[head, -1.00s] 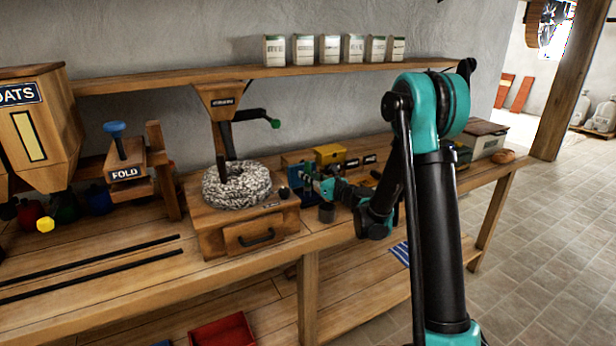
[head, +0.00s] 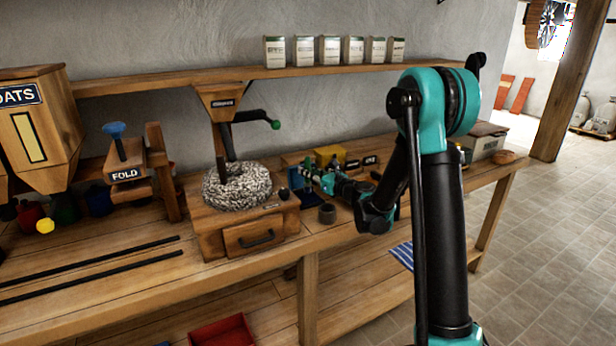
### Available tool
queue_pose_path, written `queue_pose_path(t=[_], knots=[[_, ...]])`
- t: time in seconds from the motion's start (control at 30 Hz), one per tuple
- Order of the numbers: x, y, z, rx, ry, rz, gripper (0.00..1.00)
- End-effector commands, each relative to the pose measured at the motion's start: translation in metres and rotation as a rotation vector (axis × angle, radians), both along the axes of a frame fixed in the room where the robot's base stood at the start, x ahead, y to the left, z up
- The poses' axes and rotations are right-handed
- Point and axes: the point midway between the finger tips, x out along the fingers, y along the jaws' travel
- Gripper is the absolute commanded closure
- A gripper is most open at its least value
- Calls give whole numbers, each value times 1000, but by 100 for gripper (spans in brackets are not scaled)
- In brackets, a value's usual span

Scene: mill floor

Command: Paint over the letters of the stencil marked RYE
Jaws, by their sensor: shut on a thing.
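My gripper (head: 318,178) is over the bench beyond the right side of the millstone box. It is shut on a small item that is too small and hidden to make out. A yellow block (head: 330,155) and dark pieces with pale labels (head: 369,161) stand just behind and to the right of the gripper, partly hidden by my arm. Their lettering is too small to read, so I cannot tell which stencil is marked RYE. A small dark round pot (head: 327,213) stands on the bench in front of the gripper.
The hand mill's wooden box (head: 215,228) with its speckled stone ring (head: 237,186) stands left of the gripper. A wooden hopper (head: 220,101) hangs over it. Several cartons line the shelf (head: 160,82) above. A bun (head: 503,156) lies at the bench's right end.

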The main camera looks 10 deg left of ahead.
Motion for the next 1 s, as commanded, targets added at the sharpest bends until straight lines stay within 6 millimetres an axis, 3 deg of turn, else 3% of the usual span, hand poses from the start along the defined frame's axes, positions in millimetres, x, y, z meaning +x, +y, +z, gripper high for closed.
queue_pose_path(t=[0.6, 1.0], knots=[[0, 0, 44, 1, 0, 0, 100], [0, 0, 47, 1, 0, 0, 100]])
